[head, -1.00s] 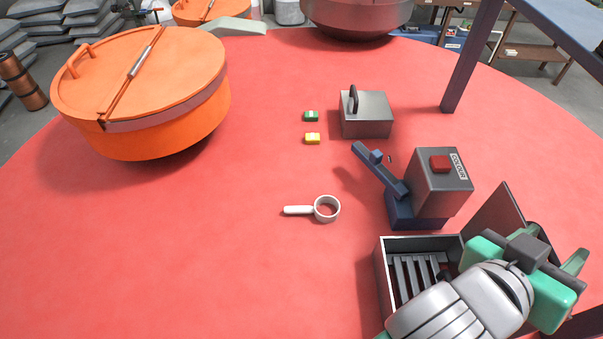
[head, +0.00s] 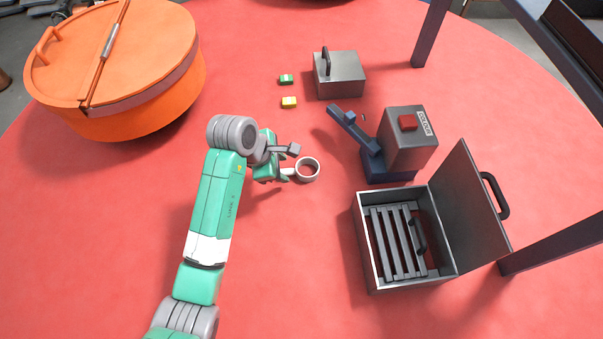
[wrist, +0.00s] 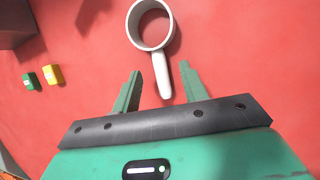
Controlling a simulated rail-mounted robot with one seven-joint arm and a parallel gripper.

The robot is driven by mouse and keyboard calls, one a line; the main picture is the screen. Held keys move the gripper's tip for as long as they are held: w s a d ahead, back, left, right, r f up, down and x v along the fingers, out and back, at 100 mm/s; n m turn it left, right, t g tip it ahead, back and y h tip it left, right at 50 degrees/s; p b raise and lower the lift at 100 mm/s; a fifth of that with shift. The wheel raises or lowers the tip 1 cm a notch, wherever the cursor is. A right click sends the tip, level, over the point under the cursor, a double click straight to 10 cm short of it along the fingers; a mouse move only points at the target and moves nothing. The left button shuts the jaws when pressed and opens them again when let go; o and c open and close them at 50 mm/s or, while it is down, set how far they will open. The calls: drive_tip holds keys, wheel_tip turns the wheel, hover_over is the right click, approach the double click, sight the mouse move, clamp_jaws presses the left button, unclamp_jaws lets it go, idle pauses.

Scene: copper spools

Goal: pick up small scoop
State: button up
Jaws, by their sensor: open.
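The small scoop (head: 307,170) is white, with a round cup and a straight handle, and lies on the red floor in the middle of the head view. In the wrist view its cup (wrist: 151,26) is at the top and its handle (wrist: 161,76) points down between my fingers. My gripper (head: 288,164) is open and empty at the handle end of the scoop. In the wrist view my gripper (wrist: 160,85) has one green finger on each side of the handle, with a gap on both sides. Its height over the handle is hard to judge.
A grey box with a blue lever and red button (head: 407,122) stands right of the scoop. An open metal case (head: 366,240) is at lower right. A green block (head: 287,79), a yellow block (head: 289,102) and a lidded grey box (head: 340,75) lie behind. A large orange drum (head: 110,65) is at left.

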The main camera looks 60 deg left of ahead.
sight(287, 171)
drive_tip(key=shift+p+x, duration=0.6)
drive_tip(key=shift+x, duration=2.1)
clamp_jaws()
